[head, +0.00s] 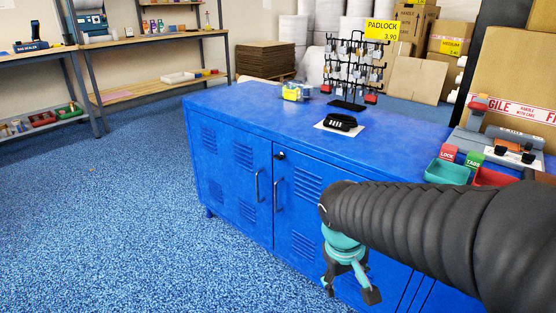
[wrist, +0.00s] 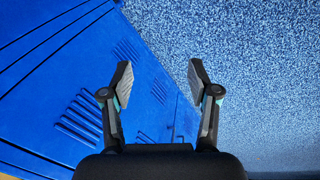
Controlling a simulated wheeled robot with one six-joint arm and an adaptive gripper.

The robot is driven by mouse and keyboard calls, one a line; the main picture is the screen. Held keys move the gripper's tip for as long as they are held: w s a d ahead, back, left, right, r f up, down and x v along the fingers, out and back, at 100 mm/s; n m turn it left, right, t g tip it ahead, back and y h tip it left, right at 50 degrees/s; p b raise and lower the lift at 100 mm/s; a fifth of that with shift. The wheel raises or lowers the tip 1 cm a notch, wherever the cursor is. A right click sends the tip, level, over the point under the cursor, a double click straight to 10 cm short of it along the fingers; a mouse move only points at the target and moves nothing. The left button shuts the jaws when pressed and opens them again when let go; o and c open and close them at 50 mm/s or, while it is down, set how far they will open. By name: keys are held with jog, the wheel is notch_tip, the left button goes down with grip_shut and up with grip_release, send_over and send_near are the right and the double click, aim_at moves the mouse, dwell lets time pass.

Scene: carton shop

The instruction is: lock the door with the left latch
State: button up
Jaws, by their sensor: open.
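A low blue metal cabinet (head: 230,160) has doors with louvred vents. A small dark latch (head: 281,155) sits near the top of the door seam, above two upright handles, the left one (head: 258,186) and the right one (head: 278,195). Whether the latch is locked is too small to tell. My gripper (head: 351,288) hangs open and empty in front of the cabinet, below and right of the latch. In the wrist view my gripper (wrist: 160,75) has its fingers spread, with the blue cabinet (wrist: 60,60) on the left and carpet beyond; I cannot make out the latch there.
On the cabinet top are a black combination lock (head: 340,121), a yellow-and-clear pack (head: 297,91), a padlock rack (head: 352,70) and small trays (head: 446,172). Cartons (head: 520,75) stand at the right. Blue carpet (head: 100,220) left of the cabinet is free.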

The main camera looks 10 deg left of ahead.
jog(key=w+a+f+n+t+h, duration=0.1)
jog(key=w+a+f+h, duration=0.15)
jog(key=w+a, duration=0.35)
jog(key=w+a+f+t+h, duration=0.1)
jog(key=w+a+f+h, duration=0.1)
jog(key=w+a+f, duration=0.3)
jog(key=m+t+h+b, duration=0.1)
jog(key=m+t+h, duration=0.2)
jog(key=m+t, duration=0.95)
send_near(276, 158)
jog(key=shift+g+y, duration=0.25)
jog(key=x, duration=0.3)
jog(key=p+x, duration=0.1)
jog(key=x, duration=0.1)
jog(key=p+x, duration=0.1)
jog(key=x, duration=0.2)
jog(key=shift+w+d+r, duration=0.15)
jog(key=shift+w+r, duration=0.2)
jog(key=shift+r, duration=0.05)
grip_shut()
